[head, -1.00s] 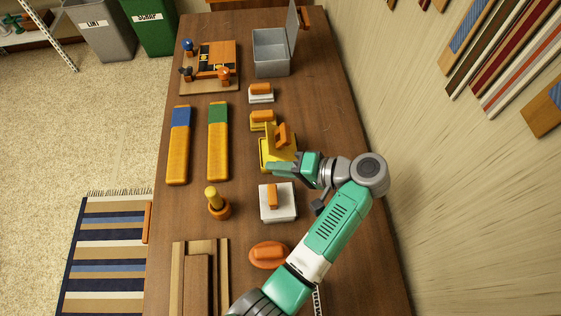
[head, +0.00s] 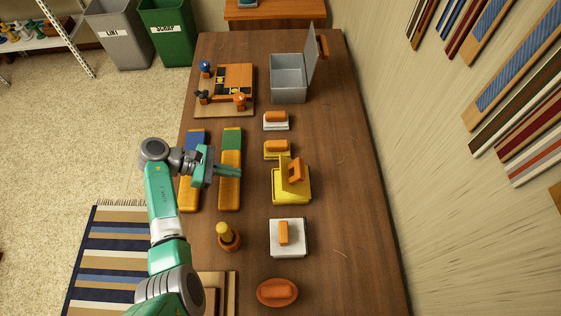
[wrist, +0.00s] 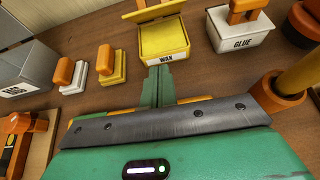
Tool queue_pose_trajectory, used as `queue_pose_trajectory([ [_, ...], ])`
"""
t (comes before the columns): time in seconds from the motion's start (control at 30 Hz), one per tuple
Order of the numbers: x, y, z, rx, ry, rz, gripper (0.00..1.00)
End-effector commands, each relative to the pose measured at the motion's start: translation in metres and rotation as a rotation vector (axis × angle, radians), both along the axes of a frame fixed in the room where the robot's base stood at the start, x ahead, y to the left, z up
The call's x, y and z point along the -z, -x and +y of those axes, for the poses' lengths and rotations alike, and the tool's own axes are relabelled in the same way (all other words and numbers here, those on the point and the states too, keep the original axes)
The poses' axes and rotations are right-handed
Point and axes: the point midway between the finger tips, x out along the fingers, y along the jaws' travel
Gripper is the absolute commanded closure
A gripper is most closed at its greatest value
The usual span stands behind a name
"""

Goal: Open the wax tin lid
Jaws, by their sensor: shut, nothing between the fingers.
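The yellow wax tin (head: 291,192) stands on the table right of my gripper, and its WAX label faces the wrist view (wrist: 165,50). Its lid (head: 285,172) stands up steeply from the tin, with the orange handle (head: 297,171) on its right face. In the wrist view the lid's lower part shows at the top edge (wrist: 155,12) and the rest is cut off. My gripper (head: 240,172) is shut and empty, over the green-and-orange bar and apart from the tin. Its fingers point toward the tin in the wrist view (wrist: 158,73).
A white glue tin (head: 297,248) with an orange handle is in front of the wax tin. Small white (head: 284,125) and yellow (head: 286,154) blocks with orange handles lie behind it. A grey box (head: 288,90) with a raised lid stands farther back. The table's right side is clear.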

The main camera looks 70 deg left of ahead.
Motion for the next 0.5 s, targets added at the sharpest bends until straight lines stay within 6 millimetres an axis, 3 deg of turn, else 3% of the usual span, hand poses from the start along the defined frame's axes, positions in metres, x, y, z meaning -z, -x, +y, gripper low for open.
queue_pose_trajectory([
  [0.23, 0.002, -0.006, -0.002, -0.011, 0.021, -0.015, 1.00],
  [0.5, 0.028, -0.052, -0.019, -0.008, 0.019, -0.014, 1.00],
])
